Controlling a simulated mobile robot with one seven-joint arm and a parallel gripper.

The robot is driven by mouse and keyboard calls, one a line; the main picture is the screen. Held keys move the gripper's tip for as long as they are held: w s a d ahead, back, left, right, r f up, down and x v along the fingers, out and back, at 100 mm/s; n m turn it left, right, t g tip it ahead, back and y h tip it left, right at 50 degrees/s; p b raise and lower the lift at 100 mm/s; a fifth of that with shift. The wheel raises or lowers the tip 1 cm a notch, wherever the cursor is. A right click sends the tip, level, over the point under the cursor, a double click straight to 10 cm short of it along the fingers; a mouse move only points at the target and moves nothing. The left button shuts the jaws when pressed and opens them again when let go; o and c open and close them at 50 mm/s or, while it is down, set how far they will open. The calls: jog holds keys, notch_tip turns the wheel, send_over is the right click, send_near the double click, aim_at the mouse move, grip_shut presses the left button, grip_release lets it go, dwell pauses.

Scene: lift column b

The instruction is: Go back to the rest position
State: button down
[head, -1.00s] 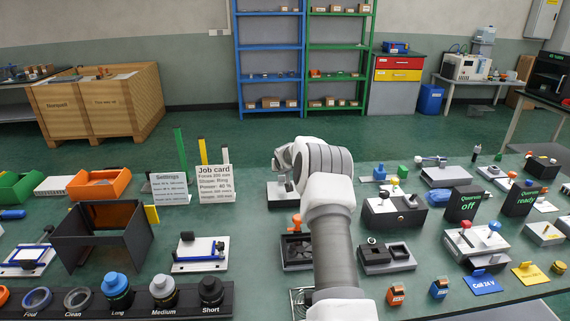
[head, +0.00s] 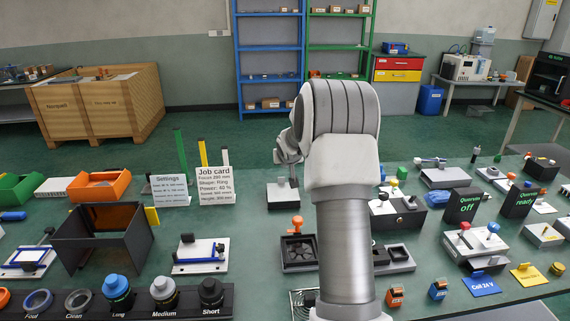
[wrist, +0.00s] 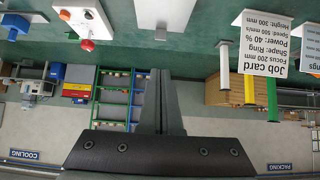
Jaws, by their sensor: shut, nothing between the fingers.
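My arm rises from the front middle of the head view, its wrist bent over above the table. My gripper shows in the wrist view (wrist: 161,100) as dark fingers pressed together with nothing between them. In the head view the gripper (head: 289,158) hangs at the left of the wrist, partly hidden, apart from the table. The wrist view is upside down, with the shelves, the crates and the job card showing past the fingers.
A job card (head: 214,185) and a settings card (head: 170,190) stand left of my arm. A dark folded screen (head: 100,240) stands further left. Small fixtures crowd the table on both sides, including a tray with an orange knob (head: 297,222). Blue shelves (head: 270,75) stand behind open floor.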

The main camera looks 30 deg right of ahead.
jog(key=shift+s+a+r, duration=0.1)
jog(key=shift+s+r, duration=0.05)
jog(key=s+a+r+n+g+y+p, duration=0.15)
jog(key=s+a+r+p, duration=0.25)
jog(key=s+a+r, duration=1.2)
jog(key=s+a+r+n+y+p, duration=0.1)
jog(key=s+a, duration=0.3)
jog(key=s, duration=0.4)
jog(key=s+a+r+n+g+p, duration=0.1)
jog(key=s+a+p, duration=0.1)
jog(key=s+a, duration=0.3)
jog(key=s+a+r+n+y+p, duration=0.1)
jog(key=s+a, duration=0.4)
jog(key=s, duration=0.6)
jog(key=shift+a+r+y, duration=0.25)
jog(key=shift+r+y, duration=0.1)
jog(key=shift+r, duration=0.05)
